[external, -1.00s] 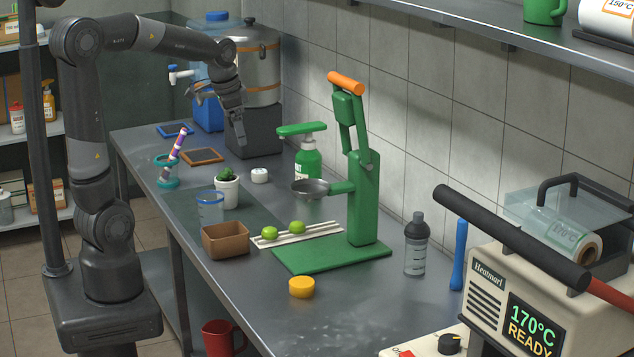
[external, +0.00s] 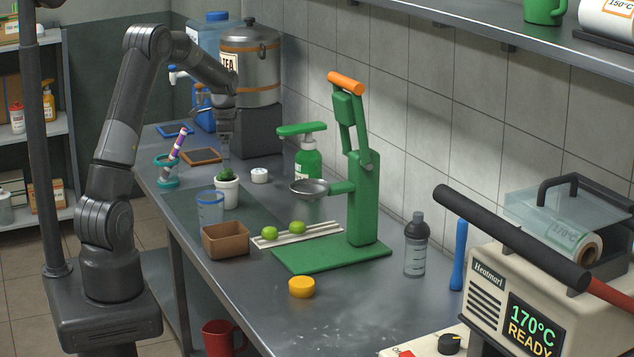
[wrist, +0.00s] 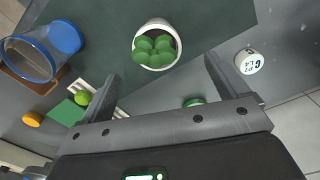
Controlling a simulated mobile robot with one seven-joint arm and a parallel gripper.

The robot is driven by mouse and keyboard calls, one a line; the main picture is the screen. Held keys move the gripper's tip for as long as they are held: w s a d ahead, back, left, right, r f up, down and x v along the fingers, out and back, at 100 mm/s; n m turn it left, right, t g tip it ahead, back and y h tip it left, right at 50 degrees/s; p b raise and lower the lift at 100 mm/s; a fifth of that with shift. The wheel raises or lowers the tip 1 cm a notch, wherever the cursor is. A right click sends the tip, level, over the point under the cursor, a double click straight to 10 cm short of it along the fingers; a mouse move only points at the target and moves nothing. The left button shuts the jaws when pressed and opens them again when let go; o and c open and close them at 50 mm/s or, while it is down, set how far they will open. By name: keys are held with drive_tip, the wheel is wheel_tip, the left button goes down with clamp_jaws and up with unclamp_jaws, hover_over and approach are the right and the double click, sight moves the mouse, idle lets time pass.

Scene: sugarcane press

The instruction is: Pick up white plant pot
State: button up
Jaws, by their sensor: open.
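The white plant pot (external: 227,193) stands upright on the steel counter and holds a small green plant. In the wrist view the pot (wrist: 157,66) is seen from above, ahead of and between my spread fingers. My gripper (external: 225,150) is above the counter, just behind the pot in the external view. It is open and empty, and its two fingers (wrist: 166,83) show apart in the wrist view. The pot does not appear to touch either finger.
A blue-rimmed clear cup (external: 210,208) stands close to the pot. A small white round container (external: 259,176) is on its other side. A brown box (external: 226,241), a green press (external: 362,200) and a green pump bottle (external: 308,163) are nearby.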

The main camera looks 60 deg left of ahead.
sight(227, 177)
drive_tip(key=f, duration=0.9)
drive_tip(key=shift+s+d, duration=0.1)
drive_tip(key=shift+d, duration=0.1)
drive_tip(key=shift+c, duration=0.3)
drive_tip(key=shift+r, duration=0.1)
drive_tip(key=c, duration=1.2)
